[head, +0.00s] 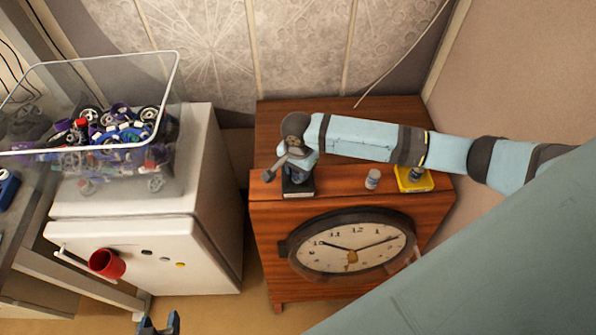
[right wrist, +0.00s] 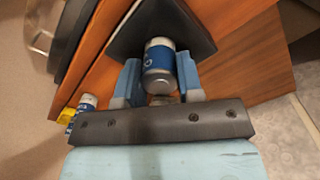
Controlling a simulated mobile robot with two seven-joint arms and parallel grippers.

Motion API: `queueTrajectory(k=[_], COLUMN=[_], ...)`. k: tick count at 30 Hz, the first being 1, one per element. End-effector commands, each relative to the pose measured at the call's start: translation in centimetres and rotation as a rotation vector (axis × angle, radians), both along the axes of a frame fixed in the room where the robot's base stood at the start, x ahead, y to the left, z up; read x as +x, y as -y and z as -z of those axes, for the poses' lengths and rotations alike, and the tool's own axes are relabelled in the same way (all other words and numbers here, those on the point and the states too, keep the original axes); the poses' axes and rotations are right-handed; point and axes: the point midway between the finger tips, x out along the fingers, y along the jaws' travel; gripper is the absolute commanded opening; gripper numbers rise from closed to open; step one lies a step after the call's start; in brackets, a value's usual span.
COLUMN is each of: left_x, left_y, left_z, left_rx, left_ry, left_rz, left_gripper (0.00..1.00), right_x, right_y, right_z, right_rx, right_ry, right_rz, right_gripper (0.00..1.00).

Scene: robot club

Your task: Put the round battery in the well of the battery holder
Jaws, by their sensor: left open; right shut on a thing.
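My right gripper (head: 293,168) is over the front left part of the wooden cabinet top. In the right wrist view its two blue fingers (right wrist: 159,76) are shut on the round battery (right wrist: 160,62), a silver cylinder with a blue label. The black battery holder (head: 299,189) lies below the gripper at the cabinet's front edge. It also shows behind the battery in the right wrist view (right wrist: 190,28). The well is hidden, and I cannot tell whether the battery touches the holder. My left gripper (head: 158,326) is open and empty at the bottom edge of the head view.
A second cylinder (head: 373,178) and a yellow object (head: 413,179) stand on the wooden cabinet (head: 340,108) to the right. A clock (head: 350,243) is in front, below the top. A clear bin (head: 170,95) of parts sits on the white fridge (head: 205,190), left. The cabinet's back is clear.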

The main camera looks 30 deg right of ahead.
Motion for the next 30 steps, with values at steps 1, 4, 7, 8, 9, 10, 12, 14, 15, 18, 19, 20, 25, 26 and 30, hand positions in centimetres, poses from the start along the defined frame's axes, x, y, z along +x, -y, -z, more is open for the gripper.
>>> queueTrajectory(k=[1, 4, 7, 8, 9, 10, 12, 14, 15, 18, 19, 20, 25, 26, 30], left_x=[0.0, 0.0, 0.0, 0.0, 0.0, 0.0, 0.0, 0.0, 0.0, 0.0, 0.0, 0.0, 0.0, 0.0, -0.1], left_y=[0.0, 0.0, 0.0, 0.0, 0.0, 0.0, 0.0, 0.0, 0.0, 0.0, 0.0, 0.0, -0.1, -0.1, -0.1], left_z=[-0.1, -0.1, -0.1, -0.1, -0.1, -0.1, -0.2, -0.3, -0.3, -0.5, -0.5, -0.6, -0.5, -0.5, -0.4], left_rx=[0.0, 0.001, 0.001, 0.001, 0.001, 0.001, 0.001, 0.001, 0.001, 0.0, 0.0, 0.0, 0.001, 0.001, 0.001], left_ry=[0.0, 0.0, 0.0, 0.0, 0.0, 0.0, 0.0, 0.0, 0.0, 0.001, 0.001, 0.001, 0.001, 0.001, -0.001], left_rz=[0.0, -0.001, -0.001, -0.001, -0.001, -0.001, -0.001, -0.001, -0.001, -0.001, -0.001, -0.001, -0.002, -0.002, -0.002], left_gripper=[0.55, 0.55, 0.55, 0.55, 0.55, 0.55, 0.55, 0.55, 0.55, 0.55, 0.55, 0.55, 0.55, 0.55, 0.55], right_x=[0.0, 0.0, 0.0, 0.0, 0.0, 0.0, 0.0, 0.0, 0.0, 0.0, 0.0, -0.1, -0.2, -0.2, -0.4], right_y=[0.0, 0.0, 0.0, 0.0, 0.0, 0.0, 0.0, 0.0, 0.0, 0.0, 0.0, 0.0, 0.0, 0.0, 0.0], right_z=[0.7, 1.4, 1.4, 1.4, 1.4, 1.4, 1.5, 1.7, 1.8, 2.1, 2.2, 2.3, 2.9, 3.0, 3.2], right_rx=[-0.002, -0.001, 0.0, 0.0, 0.0, 0.0, -0.001, -0.001, -0.001, -0.001, 0.0, 0.0, -0.001, -0.001, -0.003], right_ry=[-0.001, 0.0, 0.001, 0.001, 0.001, 0.001, 0.0, 0.0, 0.0, 0.0, -0.001, -0.001, -0.003, -0.004, -0.008], right_rz=[0.001, 0.0, 0.0, 0.0, 0.0, 0.0, 0.001, 0.001, 0.001, 0.001, 0.001, 0.001, 0.0, 0.0, -0.001], right_gripper=[0.07, 0.07, 0.07, 0.07, 0.07, 0.07, 0.07, 0.07, 0.07, 0.07, 0.07, 0.07, 0.08, 0.36, 0.6])
